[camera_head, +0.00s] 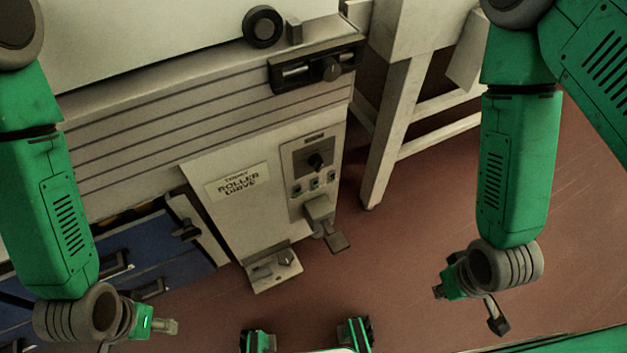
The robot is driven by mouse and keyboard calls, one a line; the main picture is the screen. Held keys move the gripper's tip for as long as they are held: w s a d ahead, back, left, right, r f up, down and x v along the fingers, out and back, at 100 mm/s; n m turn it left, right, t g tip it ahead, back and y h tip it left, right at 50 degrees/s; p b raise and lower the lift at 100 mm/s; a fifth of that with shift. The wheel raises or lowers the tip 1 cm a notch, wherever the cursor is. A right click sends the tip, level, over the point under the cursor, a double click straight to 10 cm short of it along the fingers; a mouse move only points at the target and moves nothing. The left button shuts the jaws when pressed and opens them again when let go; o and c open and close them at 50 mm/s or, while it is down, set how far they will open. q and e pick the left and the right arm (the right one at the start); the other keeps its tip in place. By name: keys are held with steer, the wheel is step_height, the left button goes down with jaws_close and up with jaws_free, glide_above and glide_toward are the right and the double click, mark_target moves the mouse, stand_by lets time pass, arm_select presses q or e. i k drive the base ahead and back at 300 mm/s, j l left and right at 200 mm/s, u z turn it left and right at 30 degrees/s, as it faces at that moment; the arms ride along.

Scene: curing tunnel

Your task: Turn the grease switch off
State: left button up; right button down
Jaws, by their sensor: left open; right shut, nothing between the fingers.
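Which of these is the grease switch cannot be read. My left gripper (170,327) is at the lower left, open and empty, well apart from the panel. My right gripper (470,308) is at the lower right over the floor, shut and empty, also apart from the panel. The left fingers are small and partly hidden by the wrist.
A grey lever or pedal (322,222) juts out below the panel, and a bracket (273,268) sits at the machine's foot. A slider control (316,69) and black knob (262,27) are above. Blue drawers (150,255) stand left. A white-legged frame (388,135) stands right.

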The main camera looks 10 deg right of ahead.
mark_target(316, 162)
steer(key=l, duration=0.85)
steer(key=l+u, duration=0.15)
steer(key=l, duration=0.75)
steer(key=k+l, duration=0.1)
steer(key=l, duration=0.75)
steer(key=u, duration=0.05)
